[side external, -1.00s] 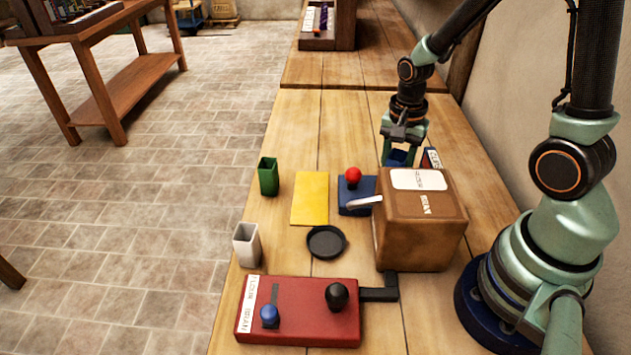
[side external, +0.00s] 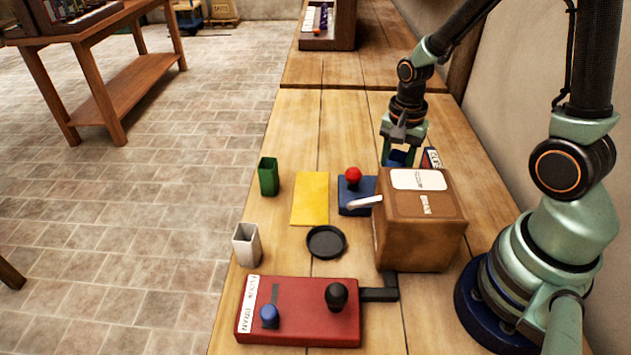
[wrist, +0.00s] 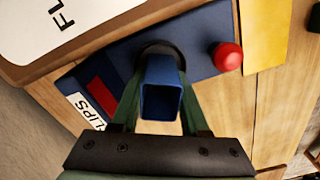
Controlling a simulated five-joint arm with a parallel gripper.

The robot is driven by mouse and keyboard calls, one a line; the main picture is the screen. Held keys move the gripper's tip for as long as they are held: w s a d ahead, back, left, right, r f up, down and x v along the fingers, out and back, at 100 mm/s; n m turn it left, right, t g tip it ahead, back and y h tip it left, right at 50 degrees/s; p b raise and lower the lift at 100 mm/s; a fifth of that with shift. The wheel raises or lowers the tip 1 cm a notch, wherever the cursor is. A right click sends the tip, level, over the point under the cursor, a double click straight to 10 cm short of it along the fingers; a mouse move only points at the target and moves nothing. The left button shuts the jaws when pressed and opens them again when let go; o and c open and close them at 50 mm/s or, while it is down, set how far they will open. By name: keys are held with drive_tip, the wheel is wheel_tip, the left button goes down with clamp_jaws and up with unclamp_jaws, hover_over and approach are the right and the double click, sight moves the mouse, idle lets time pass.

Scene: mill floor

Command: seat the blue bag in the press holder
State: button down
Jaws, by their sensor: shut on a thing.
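The blue bag (wrist: 160,88) is a small open-topped box shape in the wrist view. My gripper (wrist: 158,108) is shut on it, one green finger on each side. The blue press (wrist: 200,28) has a red knob (wrist: 228,57) and a dark round holder (wrist: 158,47), which shows just behind the bag's upper edge. The bag hides most of the holder, so I cannot tell whether it is in it or above it. In the side view my gripper (side external: 402,155) is behind the brown box, and the press (side external: 355,203) is partly hidden by that box.
The brown box (side external: 420,235) with a white lever stands close in front of my gripper. A yellow sheet (side external: 310,197), green cup (side external: 268,177), pale cup (side external: 246,245), black dish (side external: 326,242) and red machine (side external: 298,318) are on the bench. Bare wood lies beyond the yellow sheet.

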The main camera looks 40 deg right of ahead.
drive_tip(key=shift+f, duration=0.5)
drive_tip(key=c, duration=0.7)
unclamp_jaws()
drive_tip(key=shift+r, duration=5.5)
drive_tip(key=shift+s+a+r+n+t, duration=0.3)
drive_tip(key=shift+a+r+n+t, duration=0.95)
drive_tip(key=shift+n, duration=1.1)
drive_tip(key=shift+s+a+r+n+t, duration=0.3)
drive_tip(key=shift+a+r+n+t, duration=0.4)
drive_tip(key=shift+r+n, duration=1.4)
drive_tip(key=shift+s+a+r+n+t, duration=0.3)
drive_tip(key=shift+a+r+n+t, duration=0.7)
drive_tip(key=shift+n, duration=1.65)
